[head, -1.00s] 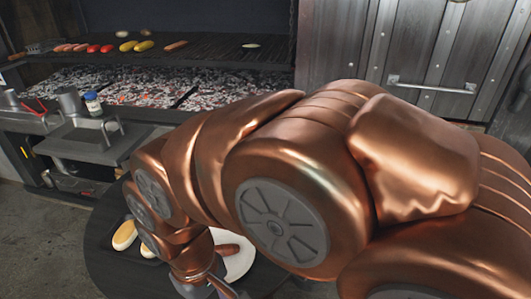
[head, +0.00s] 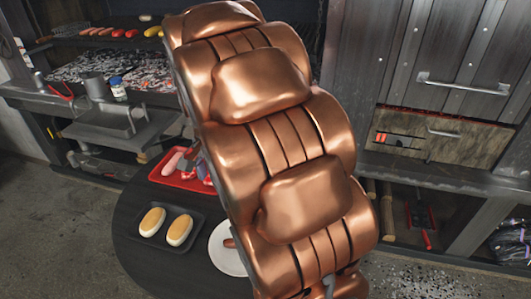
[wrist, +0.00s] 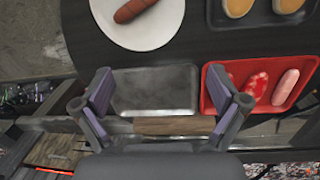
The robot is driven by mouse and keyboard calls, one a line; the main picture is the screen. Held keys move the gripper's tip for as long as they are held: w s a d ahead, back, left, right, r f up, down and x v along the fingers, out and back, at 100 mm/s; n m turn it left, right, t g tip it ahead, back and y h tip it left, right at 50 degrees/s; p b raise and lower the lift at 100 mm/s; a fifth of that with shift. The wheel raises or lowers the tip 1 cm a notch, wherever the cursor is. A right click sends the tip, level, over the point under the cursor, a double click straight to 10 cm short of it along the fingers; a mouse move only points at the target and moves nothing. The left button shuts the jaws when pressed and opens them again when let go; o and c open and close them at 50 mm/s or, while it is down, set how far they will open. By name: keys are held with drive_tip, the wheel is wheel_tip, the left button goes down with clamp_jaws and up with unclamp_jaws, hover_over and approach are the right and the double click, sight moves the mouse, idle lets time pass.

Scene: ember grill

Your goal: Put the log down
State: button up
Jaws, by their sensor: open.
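In the wrist view a brown log (wrist: 175,127) lies crosswise between the spread fingers of my gripper (wrist: 160,86), near the palm. My gripper is open, with a wide gap between its fingertips. The log's right end is close to the right finger; I cannot tell whether they touch. What bears the log is not clear. In the head view my arm hides the gripper and this log.
A grey metal tray (wrist: 155,88), a red tray (head: 160,181) with sausages and meat, a white plate (head: 226,262) and a bun tray (head: 150,238) are on the dark round table (head: 130,205). The grill stands behind, and cabinets with a low shelf stand at right.

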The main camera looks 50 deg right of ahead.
drive_tip(key=w+d+f+m+p, duration=0.1)
drive_tip(key=w+d+m, duration=0.3)
drive_tip(key=d, duration=0.6)
drive_tip(key=w+d+f+m+p, duration=0.1)
drive_tip(key=w+d+f+m, duration=0.2)
drive_tip(key=d+m, duration=0.4)
drive_tip(key=w+d+f+m+t+p, duration=0.1)
drive_tip(key=w+d+m, duration=0.4)
drive_tip(key=d, duration=0.7)
drive_tip(key=shift+w+d+f+p, duration=0.2)
drive_tip(key=shift+f+p, duration=0.1)
drive_tip(key=shift+f, duration=0.25)
drive_tip(key=shift+w+d+f+p, duration=0.1)
drive_tip(key=shift+d+f+p, duration=0.15)
drive_tip(key=shift+f, duration=0.3)
drive_tip(key=shift+d+f+m, duration=0.15)
drive_tip(key=shift+f+m, duration=0.25)
drive_tip(key=shift+f+p, duration=0.45)
drive_tip(key=shift+f, duration=0.45)
drive_tip(key=shift+w+d+f+p, duration=0.15)
drive_tip(key=shift+f+p, duration=0.5)
drive_tip(key=shift+f, duration=0.25)
wheel_tip(320, 180, down, 3)
drive_tip(key=shift+w+p, duration=0.15)
drive_tip(key=shift+p, duration=0.55)
drive_tip(key=shift+f, duration=0.3)
drive_tip(key=shift+f+b, duration=0.25)
drive_tip(key=shift+b, duration=0.3)
